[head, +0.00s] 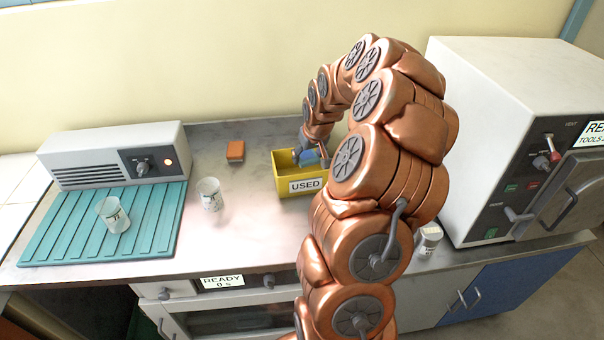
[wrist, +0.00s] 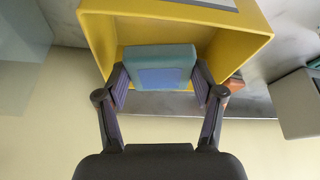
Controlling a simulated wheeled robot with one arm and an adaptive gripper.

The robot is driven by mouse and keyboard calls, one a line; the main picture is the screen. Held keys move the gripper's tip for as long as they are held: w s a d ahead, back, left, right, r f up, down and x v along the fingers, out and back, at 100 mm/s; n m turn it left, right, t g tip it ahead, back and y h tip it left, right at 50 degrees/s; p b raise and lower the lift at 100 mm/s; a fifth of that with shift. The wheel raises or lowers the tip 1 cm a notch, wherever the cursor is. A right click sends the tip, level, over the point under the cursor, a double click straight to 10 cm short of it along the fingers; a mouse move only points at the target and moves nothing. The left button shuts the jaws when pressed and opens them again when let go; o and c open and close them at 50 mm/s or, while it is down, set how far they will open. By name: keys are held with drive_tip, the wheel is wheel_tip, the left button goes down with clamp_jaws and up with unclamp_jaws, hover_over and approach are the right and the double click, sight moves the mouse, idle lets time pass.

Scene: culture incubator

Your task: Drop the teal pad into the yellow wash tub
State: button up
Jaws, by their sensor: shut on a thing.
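The yellow wash tub (head: 284,186), labelled USED, stands at the middle back of the counter in the head view. It fills the top of the wrist view (wrist: 255,50), with its opening facing the camera. The teal pad (wrist: 160,68), with a bluish face, is clamped between the two fingers of my gripper (wrist: 160,85). In the head view, the pad (head: 309,157) shows small at the tub's opening, beside my gripper (head: 303,150), partly hidden by my arm. I cannot tell whether the pad touches the tub.
An orange block (head: 235,150) lies left of the tub. Beakers stand on the counter (head: 209,195) and on the ribbed teal mat (head: 60,232), before a grey device (head: 95,158). Another container (head: 428,238) stands near a white incubator (head: 490,110) at right.

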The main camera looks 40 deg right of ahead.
drive_tip(key=o, duration=1.2)
drive_tip(key=v, duration=1.2)
